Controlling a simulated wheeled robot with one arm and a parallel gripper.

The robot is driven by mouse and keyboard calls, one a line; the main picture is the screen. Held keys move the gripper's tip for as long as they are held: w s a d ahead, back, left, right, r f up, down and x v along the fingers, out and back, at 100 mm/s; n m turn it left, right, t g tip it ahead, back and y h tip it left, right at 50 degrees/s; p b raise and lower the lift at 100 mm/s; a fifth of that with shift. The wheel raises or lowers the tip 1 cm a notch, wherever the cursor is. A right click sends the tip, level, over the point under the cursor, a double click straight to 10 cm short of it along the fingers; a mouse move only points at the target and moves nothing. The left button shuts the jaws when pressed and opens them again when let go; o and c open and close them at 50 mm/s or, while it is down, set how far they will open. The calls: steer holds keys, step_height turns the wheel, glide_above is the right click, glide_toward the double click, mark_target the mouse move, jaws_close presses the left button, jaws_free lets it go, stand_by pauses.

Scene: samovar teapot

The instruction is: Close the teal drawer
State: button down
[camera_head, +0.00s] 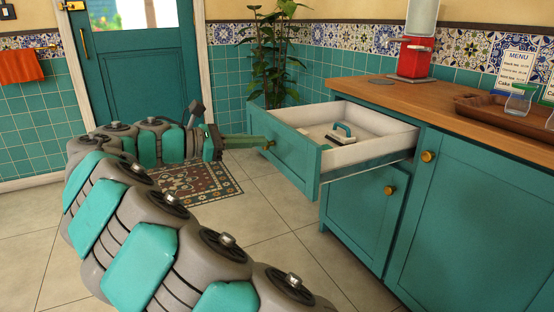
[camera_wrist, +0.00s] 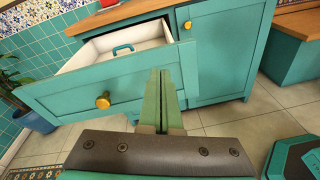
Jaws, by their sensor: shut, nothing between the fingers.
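The teal drawer (camera_head: 290,157) stands pulled far out of the wooden-topped cabinet in the head view, with its white inside showing. It also shows in the wrist view (camera_wrist: 70,96), with a round brass knob (camera_wrist: 103,102) on its front. A teal-handled object (camera_head: 341,132) lies inside the drawer. My gripper (camera_head: 262,141) is shut and empty, with its tips close to the drawer front near the knob in the head view. In the wrist view my gripper (camera_wrist: 161,72) points at the drawer front, right of the knob. I cannot tell whether the tips touch it.
The wooden counter (camera_head: 460,107) holds a red machine (camera_head: 416,60), a brown tray (camera_head: 480,112) and a menu sign (camera_head: 515,65). Closed cabinet doors are below. A potted plant (camera_head: 272,55) stands behind the drawer. A patterned mat (camera_head: 205,185) lies on the open tiled floor.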

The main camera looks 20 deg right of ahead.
mark_target(290, 147)
steer(key=w+a+f+n+h+b, duration=0.2)
steer(key=w+a+f+n, duration=0.2)
steer(key=w+a+f, duration=0.15)
steer(key=shift+t, duration=0.4)
steer(key=d+b, duration=0.1)
steer(key=d, duration=0.8)
steer(key=d+b, duration=0.1)
steer(key=d, duration=0.4)
steer(key=shift+s+d+f+b, duration=0.2)
steer(key=shift+s+d+b, duration=0.05)
steer(key=shift+b, duration=0.05)
steer(key=d+p, duration=0.2)
steer(key=d, duration=0.1)
steer(key=d+p, duration=0.3)
steer(key=d, duration=0.1)
steer(key=d+p, duration=0.2)
steer(key=d, duration=0.1)
steer(key=shift+d+r, duration=0.35)
steer(key=d+p, duration=0.2)
steer(key=d, duration=0.6)
steer(key=d+p, duration=0.3)
steer(key=d, duration=0.5)
steer(key=w+d+p, duration=0.1)
steer(key=d+p, duration=0.2)
steer(key=d, duration=0.6)
steer(key=shift+d+f, duration=0.1)
steer(key=shift+f, duration=0.3)
steer(key=shift+d, duration=0.25)
steer(key=shift+d+r, duration=0.1)
steer(key=shift+r, duration=0.15)
